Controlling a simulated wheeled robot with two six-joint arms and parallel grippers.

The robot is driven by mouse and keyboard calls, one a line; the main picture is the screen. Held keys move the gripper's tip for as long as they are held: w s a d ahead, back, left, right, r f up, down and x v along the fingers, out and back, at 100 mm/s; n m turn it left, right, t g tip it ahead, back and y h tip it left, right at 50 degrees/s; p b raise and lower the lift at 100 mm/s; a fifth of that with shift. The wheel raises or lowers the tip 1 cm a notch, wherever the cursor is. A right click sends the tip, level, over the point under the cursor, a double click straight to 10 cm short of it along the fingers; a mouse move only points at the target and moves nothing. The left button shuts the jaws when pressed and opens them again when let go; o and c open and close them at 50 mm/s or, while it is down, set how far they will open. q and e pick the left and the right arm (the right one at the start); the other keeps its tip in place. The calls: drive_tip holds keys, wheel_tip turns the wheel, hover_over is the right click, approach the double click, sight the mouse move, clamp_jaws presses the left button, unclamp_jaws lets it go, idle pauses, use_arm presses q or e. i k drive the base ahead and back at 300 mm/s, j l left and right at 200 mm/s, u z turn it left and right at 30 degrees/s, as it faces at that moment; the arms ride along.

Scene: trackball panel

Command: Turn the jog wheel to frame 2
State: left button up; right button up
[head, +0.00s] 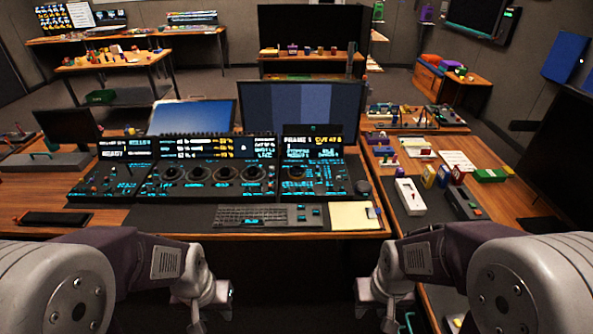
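The dark control panel (215,188) stands on the desk with cyan-lit markings and several round trackball-like controls. Its right section has a display (312,146) that seems to read "FRAME 1" and "CUT AT 5"; the small text is hard to read. A round dark control (297,173) below this display looks like the jog wheel, though I cannot tell for sure. My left gripper (212,312) and my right gripper (388,312) hang low at the bottom, in front of the desk and apart from the panel. Their fingers are too dark and cut off to tell their opening.
A keyboard (262,216) and a yellow pad (354,216) lie before the panel. A monitor (300,108) with blue-grey bars stands behind it. A dark round knob (362,187) sits at the panel's right end. Small boxes and devices crowd the right-hand table (495,208).

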sight(295, 172)
drive_tip(key=i+u, duration=0.2)
drive_tip(key=i, duration=0.2)
drive_tip(key=i+l+u, duration=0.15)
drive_tip(key=i, duration=0.2)
drive_tip(key=i+l+u, duration=0.2)
drive_tip(key=i, duration=0.2)
